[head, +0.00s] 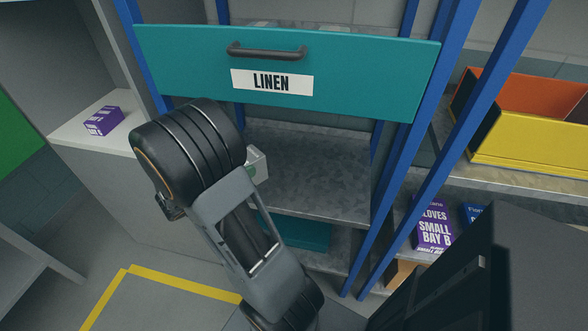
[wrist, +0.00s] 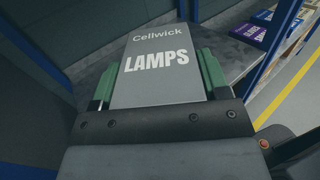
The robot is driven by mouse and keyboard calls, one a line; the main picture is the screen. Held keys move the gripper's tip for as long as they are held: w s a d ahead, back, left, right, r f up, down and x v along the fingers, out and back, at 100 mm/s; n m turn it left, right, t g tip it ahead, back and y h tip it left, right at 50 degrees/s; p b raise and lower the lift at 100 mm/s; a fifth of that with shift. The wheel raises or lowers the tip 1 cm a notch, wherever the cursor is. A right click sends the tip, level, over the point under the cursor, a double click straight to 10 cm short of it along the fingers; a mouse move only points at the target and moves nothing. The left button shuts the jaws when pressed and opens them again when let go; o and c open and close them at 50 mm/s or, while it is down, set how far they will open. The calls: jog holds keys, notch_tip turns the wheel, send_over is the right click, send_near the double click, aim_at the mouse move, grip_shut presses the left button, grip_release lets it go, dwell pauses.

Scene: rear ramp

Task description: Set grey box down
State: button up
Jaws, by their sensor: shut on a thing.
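The grey box (wrist: 158,78) reads "Cellwick LAMPS" and fills the middle of the wrist view. My gripper (wrist: 159,74) is shut on it, with a green finger along each side. In the head view my arm hides most of the gripper, and only a small pale part of the box (head: 260,160) shows past it. That part is in front of the grey metal shelf (head: 315,170) under the teal LINEN drawer (head: 350,75). I cannot tell whether the box touches the shelf.
Blue posts (head: 395,170) flank the shelf, and the drawer front overhangs it. A purple box (head: 103,121) sits on a white ledge at left. A yellow bin (head: 530,140) and a purple gloves box (head: 433,225) are at right. The visible shelf top looks clear.

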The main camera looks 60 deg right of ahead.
aim_at(261, 181)
jog(key=s+d+m+g, duration=0.1)
jog(key=s, duration=0.1)
jog(key=s+d+g+y, duration=0.1)
jog(key=d, duration=0.1)
jog(key=shift+s+d+m+g+y+b, duration=0.15)
jog(key=shift+s+m+g+y+b, duration=0.15)
jog(key=shift+s+m+g, duration=0.1)
jog(key=shift+s+d+f+b, duration=0.2)
jog(key=shift+d+f+b, duration=0.65)
jog(key=shift+d+f, duration=2.25)
jog(key=shift+s+d+f+b, duration=0.2)
jog(key=shift+d+f+b, duration=0.6)
jog(key=shift+d+f, duration=2.3)
jog(key=o, duration=1.1)
jog(key=shift+f, duration=0.1)
